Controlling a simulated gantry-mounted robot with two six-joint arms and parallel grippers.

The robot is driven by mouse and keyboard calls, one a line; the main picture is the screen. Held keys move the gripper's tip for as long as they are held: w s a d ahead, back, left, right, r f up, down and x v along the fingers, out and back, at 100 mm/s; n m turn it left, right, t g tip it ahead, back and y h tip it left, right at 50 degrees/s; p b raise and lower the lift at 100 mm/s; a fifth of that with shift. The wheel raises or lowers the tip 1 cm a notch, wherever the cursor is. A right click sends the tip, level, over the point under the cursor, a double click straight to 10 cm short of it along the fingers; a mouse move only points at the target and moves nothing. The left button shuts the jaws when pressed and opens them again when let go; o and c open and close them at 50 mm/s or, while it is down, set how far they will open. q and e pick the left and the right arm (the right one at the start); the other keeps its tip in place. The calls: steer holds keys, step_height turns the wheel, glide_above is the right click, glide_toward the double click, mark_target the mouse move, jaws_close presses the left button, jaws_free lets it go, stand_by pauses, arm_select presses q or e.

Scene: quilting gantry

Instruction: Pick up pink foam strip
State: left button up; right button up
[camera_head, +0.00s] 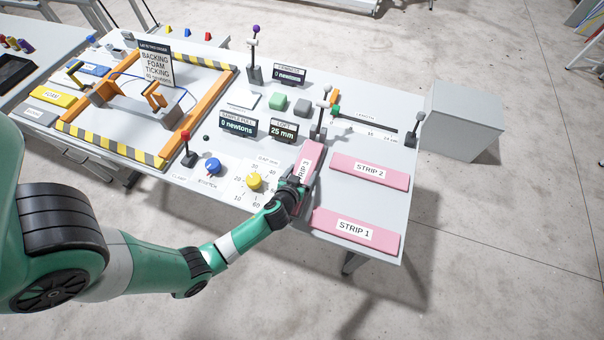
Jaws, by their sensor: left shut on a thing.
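Three pink foam strips are at the right end of the table. The strip labelled STRIP 3 (313,157) runs front to back, and my left gripper (294,187) is shut on its near end. The gripper covers part of that strip and its label. I cannot tell whether the strip is lifted off the table. STRIP 2 (370,171) lies flat to the right. STRIP 1 (355,231) lies flat near the front right edge. My right gripper does not show.
A yellow knob (254,181) and a blue knob (212,167) stand left of the gripper. A LOFT display (283,130) and a grey post stand behind STRIP 3. A length scale (365,127) lies at the back. Clear table lies between STRIP 1 and STRIP 2.

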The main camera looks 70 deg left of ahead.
mark_target(300, 174)
arm_select(q)
steer(key=shift+r+p, duration=0.35)
steer(key=shift+r, duration=0.25)
steer(key=r+p, duration=0.1)
steer(key=r, duration=0.2)
steer(key=shift+s+r+p, duration=0.1)
steer(key=shift+s+p, duration=0.2)
steer(key=shift+p, duration=0.1)
steer(key=s+r+p, duration=0.2)
steer(key=s+r, duration=0.2)
steer(key=s, duration=0.2)
steer(key=s+a+r+p, duration=0.1)
steer(key=s+r+p, duration=0.2)
steer(key=s, duration=0.4)
steer(key=shift+s+a+r, duration=0.2)
steer(key=shift+a+r, duration=0.05)
steer(key=shift+r, duration=0.6)
steer(key=shift+f, duration=0.1)
